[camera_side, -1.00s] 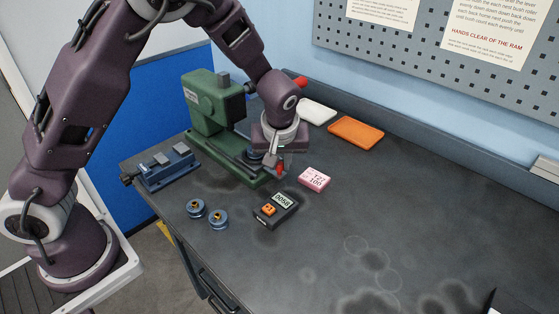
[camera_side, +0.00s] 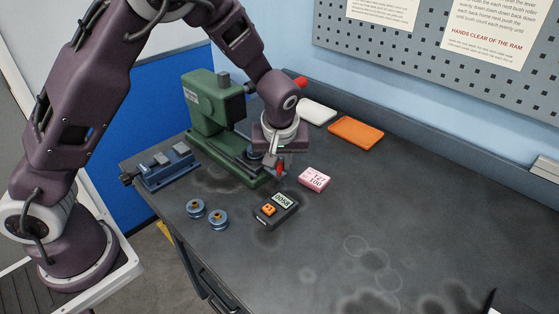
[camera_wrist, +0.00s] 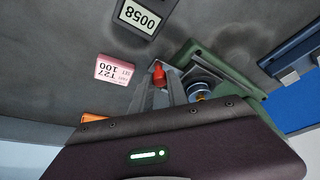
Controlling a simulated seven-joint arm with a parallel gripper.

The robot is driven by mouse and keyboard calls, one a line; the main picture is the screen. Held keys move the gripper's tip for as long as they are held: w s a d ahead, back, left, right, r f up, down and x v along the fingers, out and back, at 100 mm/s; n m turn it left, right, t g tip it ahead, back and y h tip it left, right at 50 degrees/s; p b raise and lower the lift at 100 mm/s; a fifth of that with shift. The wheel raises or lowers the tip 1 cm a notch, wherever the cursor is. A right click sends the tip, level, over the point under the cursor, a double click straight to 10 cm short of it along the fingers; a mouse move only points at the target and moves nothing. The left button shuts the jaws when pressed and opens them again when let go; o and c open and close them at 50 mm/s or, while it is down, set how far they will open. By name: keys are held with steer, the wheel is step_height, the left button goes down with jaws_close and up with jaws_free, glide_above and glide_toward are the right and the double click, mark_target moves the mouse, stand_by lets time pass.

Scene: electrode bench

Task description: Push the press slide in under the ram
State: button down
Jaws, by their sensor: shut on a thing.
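The green arbor press (camera_side: 210,105) stands at the back left of the bench, and its green base also shows in the wrist view (camera_wrist: 190,50). My gripper (camera_side: 276,168) is low at the front right end of the press base. It is shut on a red handle (camera_side: 280,167), which shows between the fingers in the wrist view (camera_wrist: 159,75); I take this as the press slide's handle. A blue round part with a brass centre (camera_wrist: 200,89) sits just beside the fingers, over the base.
A blue vise (camera_side: 167,167) stands left of the press. Two blue bushes (camera_side: 207,214), a counter reading 0058 (camera_side: 276,209) and a pink label block (camera_side: 314,179) lie in front. An orange tray (camera_side: 356,133) and a white one (camera_side: 316,112) lie behind.

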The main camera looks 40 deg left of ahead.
mark_target(250, 148)
steer(key=a, duration=1)
steer(key=shift+a, duration=0.25)
steer(key=c, duration=1.3)
jaws_free()
steer(key=shift+a, duration=0.1)
steer(key=shift+s+d+r, duration=0.1)
steer(key=shift+d+r, duration=0.15)
steer(key=shift+r, duration=0.05)
steer(key=v, duration=0.6)
steer(key=shift+s+r, duration=0.1)
steer(key=shift+r, duration=0.15)
